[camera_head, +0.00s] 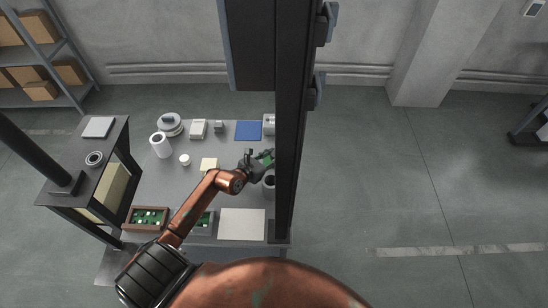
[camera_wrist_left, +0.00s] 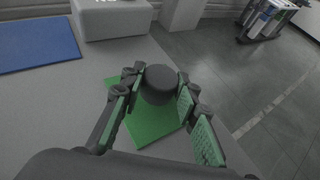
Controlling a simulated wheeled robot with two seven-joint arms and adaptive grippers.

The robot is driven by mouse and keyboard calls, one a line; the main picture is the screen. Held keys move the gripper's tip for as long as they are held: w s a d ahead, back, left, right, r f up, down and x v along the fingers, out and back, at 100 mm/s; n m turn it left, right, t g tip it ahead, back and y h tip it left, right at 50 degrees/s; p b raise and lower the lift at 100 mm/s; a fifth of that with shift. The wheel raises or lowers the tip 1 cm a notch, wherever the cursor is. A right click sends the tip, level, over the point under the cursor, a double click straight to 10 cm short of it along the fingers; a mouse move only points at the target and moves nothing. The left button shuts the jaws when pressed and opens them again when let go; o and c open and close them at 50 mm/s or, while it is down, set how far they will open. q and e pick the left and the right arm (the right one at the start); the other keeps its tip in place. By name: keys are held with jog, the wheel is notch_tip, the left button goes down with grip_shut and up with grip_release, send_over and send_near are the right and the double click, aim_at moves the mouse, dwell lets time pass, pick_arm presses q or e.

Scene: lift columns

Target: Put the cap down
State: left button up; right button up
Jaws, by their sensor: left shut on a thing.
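My left gripper (camera_head: 257,160) reaches over the right part of the grey table. In the left wrist view, its fingers (camera_wrist_left: 159,88) are shut on a round dark grey cap (camera_wrist_left: 160,84), one finger on each side. The cap is over a green mat (camera_wrist_left: 152,126), towards the mat's far part; whether it touches the mat I cannot tell. The green mat (camera_head: 267,156) shows only partly in the head view, beside the gripper. The cap cannot be made out clearly there. My right gripper is not in view.
A blue mat (camera_head: 248,130) and a pale box (camera_wrist_left: 112,19) lie beyond the gripper. A white mug (camera_head: 161,144), a small white jar (camera_head: 185,159) and a tray of green parts (camera_head: 148,219) stand leftward. A dark upright hides the table's right end.

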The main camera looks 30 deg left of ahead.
pick_arm(q)
jog(key=shift+f, duration=0.35)
jog(key=shift+r, duration=0.1)
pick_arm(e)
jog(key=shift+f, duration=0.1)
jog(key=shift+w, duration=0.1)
pick_arm(q)
jog(key=shift+f, duration=0.2)
jog(key=o, duration=0.9)
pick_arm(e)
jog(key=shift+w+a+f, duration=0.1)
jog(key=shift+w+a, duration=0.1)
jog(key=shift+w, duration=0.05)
pick_arm(q)
jog(key=shift+r, duration=0.2)
jog(key=p+v, duration=0.1)
jog(key=v, duration=1.1)
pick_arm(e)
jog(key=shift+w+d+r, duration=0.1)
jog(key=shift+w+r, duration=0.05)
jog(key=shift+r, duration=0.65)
